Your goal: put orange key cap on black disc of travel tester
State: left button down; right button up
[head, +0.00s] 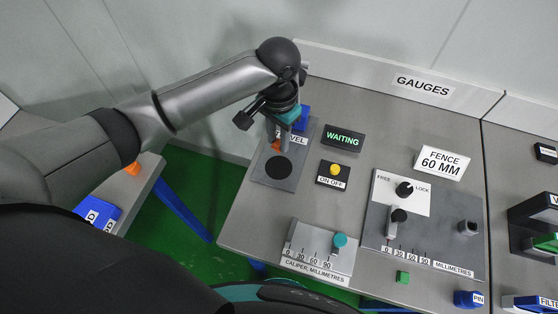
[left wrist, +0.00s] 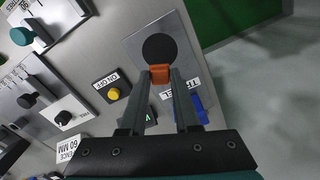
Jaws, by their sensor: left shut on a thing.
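The travel tester (head: 271,183) is a grey plate with a black disc (head: 278,168) and a partly covered label, near the bench's left edge. My left gripper (head: 281,146) is over the plate, on the label side of the disc. It is shut on the orange key cap (left wrist: 160,74), which shows between the fingertips in the left wrist view. There the cap lies just beside the black disc (left wrist: 160,46), overlapping its edge in the picture. I cannot tell whether the cap touches the plate. In the head view the cap (head: 275,146) is mostly hidden by the fingers. My right gripper is not in view.
A blue block (left wrist: 190,108) stands behind the tester. A yellow button (head: 336,170), a WAITING display (head: 343,138), a caliper (head: 318,252) and a fence gauge (head: 425,235) are to the right. Another orange piece (head: 132,169) lies on the left bench.

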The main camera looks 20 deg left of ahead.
aim_at(278, 167)
pick_arm(q)
notch_tip(278, 167, down, 10)
jog(key=shift+r+b, duration=0.2)
jog(key=shift+b, duration=0.6)
jog(key=shift+f, duration=0.1)
jog(key=c, duration=0.6)
grip_release()
jog(key=shift+c, duration=0.2)
notch_tip(278, 167, up, 12)
jog(key=shift+r+p, duration=0.1)
jog(key=shift+p, duration=1)
